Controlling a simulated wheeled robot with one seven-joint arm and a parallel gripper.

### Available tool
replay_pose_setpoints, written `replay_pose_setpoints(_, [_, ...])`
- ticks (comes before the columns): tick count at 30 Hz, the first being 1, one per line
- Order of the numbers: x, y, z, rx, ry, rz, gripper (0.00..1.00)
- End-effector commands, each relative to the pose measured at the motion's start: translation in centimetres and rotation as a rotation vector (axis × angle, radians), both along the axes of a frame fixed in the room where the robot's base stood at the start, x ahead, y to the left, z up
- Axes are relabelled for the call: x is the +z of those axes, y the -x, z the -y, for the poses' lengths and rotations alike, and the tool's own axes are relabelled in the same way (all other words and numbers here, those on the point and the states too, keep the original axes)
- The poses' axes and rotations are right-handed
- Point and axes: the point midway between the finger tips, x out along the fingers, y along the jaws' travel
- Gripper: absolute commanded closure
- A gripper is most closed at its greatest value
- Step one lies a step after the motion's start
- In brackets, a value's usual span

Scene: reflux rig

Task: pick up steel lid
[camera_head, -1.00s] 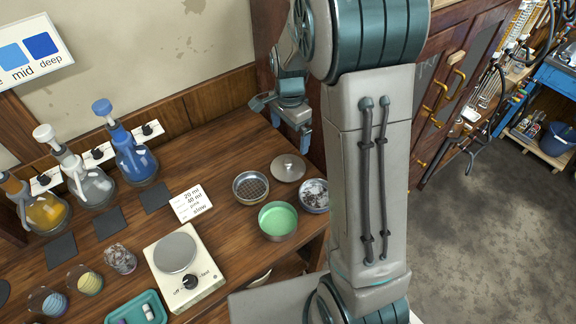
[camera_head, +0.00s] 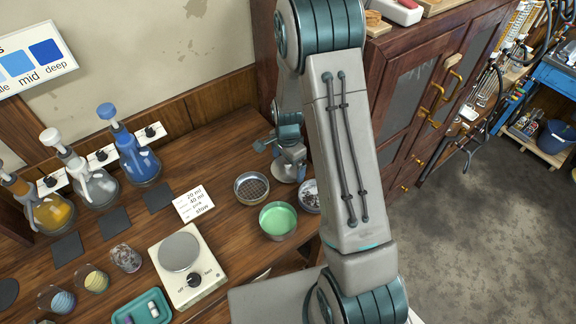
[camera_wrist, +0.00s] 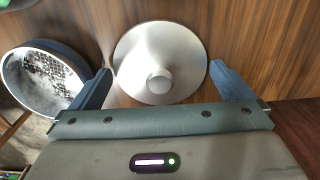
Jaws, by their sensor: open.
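The steel lid (camera_wrist: 160,50) is a round, shiny, shallow cone with a small knob on top. It lies on the wooden bench in the wrist view. My gripper (camera_wrist: 165,82) is open above it, its blue fingers apart with the near half of the lid and the knob between them in the picture. In the head view my gripper (camera_head: 282,158) is over the lid (camera_head: 287,173), which is largely hidden behind it. I cannot tell how high the fingertips are above the lid.
A metal pan with dark bits (camera_wrist: 45,75) stands close left of the lid, near one finger. In the head view a mesh-bottomed pan (camera_head: 251,187) and a green pan (camera_head: 278,220) stand nearby. A hotplate (camera_head: 187,265) and flasks are farther left.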

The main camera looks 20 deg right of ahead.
Motion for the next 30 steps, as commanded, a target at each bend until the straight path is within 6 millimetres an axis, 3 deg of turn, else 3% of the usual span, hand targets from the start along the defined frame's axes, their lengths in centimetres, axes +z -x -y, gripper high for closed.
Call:
replay_pose_setpoints(10, [-0.7,0.0,0.0,0.000,0.000,0.001,0.00])
replay_pose_setpoints(13, [-0.7,0.0,0.0,0.000,0.000,0.001,0.25])
replay_pose_setpoints(14, [-0.7,0.0,0.0,0.000,0.000,0.001,0.28])
replay_pose_setpoints(23, [-0.6,0.0,0.0,0.001,0.000,0.001,0.29])
replay_pose_setpoints(30, [1.8,-0.1,0.0,0.001,0.000,0.006,0.29])
